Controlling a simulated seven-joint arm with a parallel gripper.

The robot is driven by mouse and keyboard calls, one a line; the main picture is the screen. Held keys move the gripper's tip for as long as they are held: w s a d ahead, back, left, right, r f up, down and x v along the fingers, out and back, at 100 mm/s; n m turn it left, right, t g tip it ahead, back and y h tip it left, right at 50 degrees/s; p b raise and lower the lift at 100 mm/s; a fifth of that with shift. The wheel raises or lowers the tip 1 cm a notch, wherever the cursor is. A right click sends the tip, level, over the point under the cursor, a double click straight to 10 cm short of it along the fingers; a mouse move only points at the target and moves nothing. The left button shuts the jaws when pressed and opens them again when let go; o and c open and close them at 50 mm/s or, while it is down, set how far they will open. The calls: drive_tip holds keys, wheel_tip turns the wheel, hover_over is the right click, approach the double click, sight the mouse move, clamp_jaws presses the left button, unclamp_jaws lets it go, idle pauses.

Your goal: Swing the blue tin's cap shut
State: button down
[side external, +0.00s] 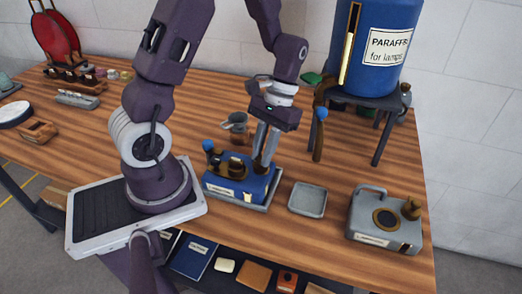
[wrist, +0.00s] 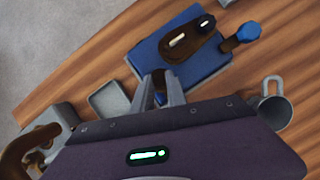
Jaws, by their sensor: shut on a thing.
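The blue tin (side external: 222,187) lies on a grey tray on the bench, with a pale label on its front. In the wrist view the blue tin (wrist: 205,68) carries a brown fitting (wrist: 190,42) with a black knob, and a blue-ended brown lever (wrist: 246,33). My gripper (side external: 262,166) points down at the tin's right end. In the wrist view my gripper (wrist: 160,84) has its fingers close together on a small brown-and-blue part, which looks like the tin's cap. The fingers hide most of that part, so its angle cannot be told.
A small grey dish (side external: 307,199) and a grey tin (side external: 362,218) stand to the right. A grey mug (side external: 235,123) is behind the blue tin. A blue paraffin drum (side external: 376,45) on a dark stand (side external: 380,101) is at the back right, with a blue-topped brown lever (side external: 319,135) beside it.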

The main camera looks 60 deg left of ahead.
drive_tip(key=shift+w+d+n, duration=0.1)
drive_tip(key=shift+n, duration=0.4)
drive_tip(key=c, duration=1.3)
unclamp_jaws()
drive_tip(key=shift+w+r, duration=0.15)
drive_tip(key=shift+r, duration=0.2)
drive_tip(key=v, duration=0.4)
wheel_tip(320, 180, up, 7)
drive_tip(key=shift+r, duration=0.15)
